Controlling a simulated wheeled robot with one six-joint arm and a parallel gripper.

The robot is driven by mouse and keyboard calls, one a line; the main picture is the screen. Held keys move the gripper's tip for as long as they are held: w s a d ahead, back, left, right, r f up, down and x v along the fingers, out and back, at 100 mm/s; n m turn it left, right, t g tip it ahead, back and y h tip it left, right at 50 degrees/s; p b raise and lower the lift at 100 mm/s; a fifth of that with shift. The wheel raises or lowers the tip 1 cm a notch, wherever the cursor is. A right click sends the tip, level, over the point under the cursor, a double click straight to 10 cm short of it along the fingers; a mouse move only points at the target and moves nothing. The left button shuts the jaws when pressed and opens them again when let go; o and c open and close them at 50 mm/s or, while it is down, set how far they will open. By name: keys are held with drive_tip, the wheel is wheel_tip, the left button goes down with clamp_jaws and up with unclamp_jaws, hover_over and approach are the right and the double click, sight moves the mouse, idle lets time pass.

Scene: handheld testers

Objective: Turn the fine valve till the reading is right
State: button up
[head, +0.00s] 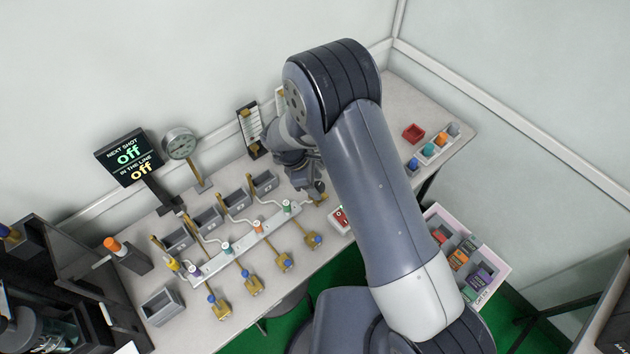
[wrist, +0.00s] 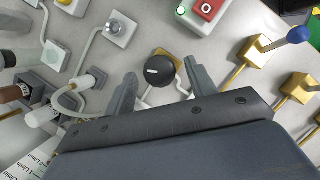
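A round black knob (wrist: 160,71) with a white mark sits on a brass base in the wrist view; I take it to be the fine valve. My gripper (wrist: 163,75) is open, with one finger on each side of the knob; I cannot tell whether they touch it. In the head view my gripper (head: 313,189) is at the right end of the valve row and mostly hides the knob. A round gauge (head: 180,144) stands at the back; its reading is too small to read. A black display (head: 129,157) reads "next shot off" and "in the line off".
Several brass levers with blue knobs (head: 283,262) line the bench front. A white manifold (head: 243,243) with tubes lies behind them. A red-and-white button box (head: 341,219) is close to the gripper's right. A pink crate (head: 491,246) stands lower right.

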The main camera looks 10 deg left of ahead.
drive_tip(key=c, duration=0.9)
drive_tip(key=shift+w+f+m+b, duration=0.1)
drive_tip(key=shift+m+b, duration=0.3)
drive_tip(key=shift+b, duration=0.1)
drive_tip(key=shift+w+f+m+g+b, duration=0.1)
drive_tip(key=shift+m+g+b, duration=0.4)
drive_tip(key=shift+m+b, duration=0.4)
drive_tip(key=shift+w+m+g+b, duration=0.1)
drive_tip(key=shift+m+g+b, duration=0.85)
drive_tip(key=shift+m, duration=0.95)
drive_tip(key=shift+r, duration=0.2)
drive_tip(key=o, duration=1)
